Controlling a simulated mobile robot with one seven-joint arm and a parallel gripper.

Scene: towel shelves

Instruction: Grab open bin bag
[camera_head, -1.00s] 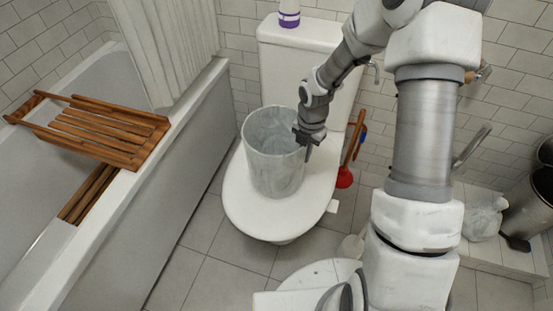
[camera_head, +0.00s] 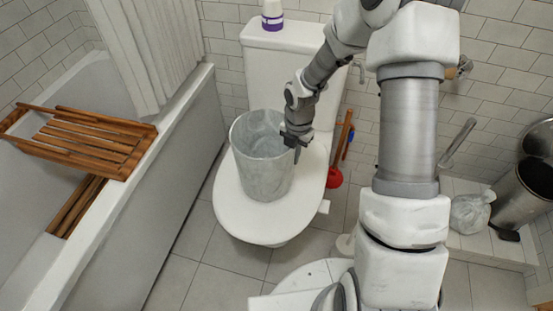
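A whitish, crumpled bin bag (camera_head: 470,212) sits on the tiled ledge at the right, beside a metal pedal bin (camera_head: 522,190). Whether its mouth is open is too small to tell. A grey, marbled open bucket-like bin (camera_head: 262,165) stands upright on the closed toilet lid. My gripper (camera_head: 297,152) points down at the right rim of this bucket, far left of the bag. One dark finger shows against the bucket's right side. The other finger is hidden, so I cannot tell whether the gripper pinches the rim.
The toilet (camera_head: 255,222) stands mid-view, with a purple-and-white bottle (camera_head: 272,14) on its tank. A red plunger (camera_head: 334,177) is right of it. The bathtub (camera_head: 150,215) with a wooden rack (camera_head: 90,140) fills the left. Some tiled floor (camera_head: 205,265) is clear.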

